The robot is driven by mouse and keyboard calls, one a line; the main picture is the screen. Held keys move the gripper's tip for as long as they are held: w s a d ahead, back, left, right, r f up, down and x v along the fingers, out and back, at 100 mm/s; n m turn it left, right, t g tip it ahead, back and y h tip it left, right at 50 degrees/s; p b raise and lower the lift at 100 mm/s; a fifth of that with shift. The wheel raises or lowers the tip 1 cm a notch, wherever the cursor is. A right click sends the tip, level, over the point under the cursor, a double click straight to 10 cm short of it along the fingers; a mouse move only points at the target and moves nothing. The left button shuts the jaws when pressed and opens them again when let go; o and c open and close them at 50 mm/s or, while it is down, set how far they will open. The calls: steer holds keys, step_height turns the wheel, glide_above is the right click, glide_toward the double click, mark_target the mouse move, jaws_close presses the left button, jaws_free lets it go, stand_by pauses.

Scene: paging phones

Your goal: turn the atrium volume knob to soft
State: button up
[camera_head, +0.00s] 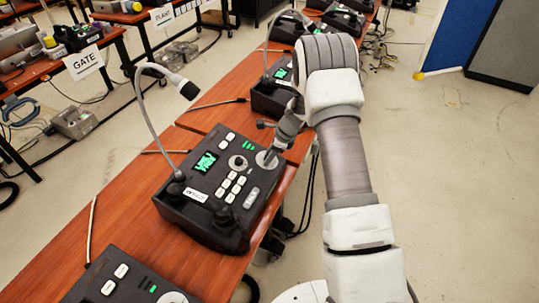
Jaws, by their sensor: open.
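A black paging console (204,226) sits on the wooden bench in the middle of the view. It has a lit green screen (205,162), several white buttons and a small white label (195,195) too small to read surely. A second round pale dial (263,161) is at the console's right edge, partly hidden by my gripper. My gripper (270,156) is open and points down at this dial. I cannot tell whether it touches the dial or which one is the volume knob.
A gooseneck microphone (150,110) rises from the console's left. Another console (130,282) is at the front left, and one (270,98) stands behind near my arm. Bare bench (120,195) lies left of the console.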

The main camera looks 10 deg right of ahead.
steer(key=shift+c, duration=0.2)
jaws_close()
steer(key=n+b, duration=0.3)
steer(key=shift+f+n, duration=0.15)
steer(key=shift+n, duration=0.25)
steer(key=n+g+b, duration=0.1)
steer(key=n+b, duration=0.1)
steer(key=n, duration=0.1)
steer(key=shift+n, duration=0.4)
steer(key=n+b, duration=0.2)
steer(key=n, duration=0.2)
steer(key=shift+w+g, duration=0.1)
steer(key=shift+g, duration=0.2)
steer(key=shift+n+b, duration=0.8)
steer(key=shift+n, duration=1.4)
steer(key=shift+r, duration=0.2)
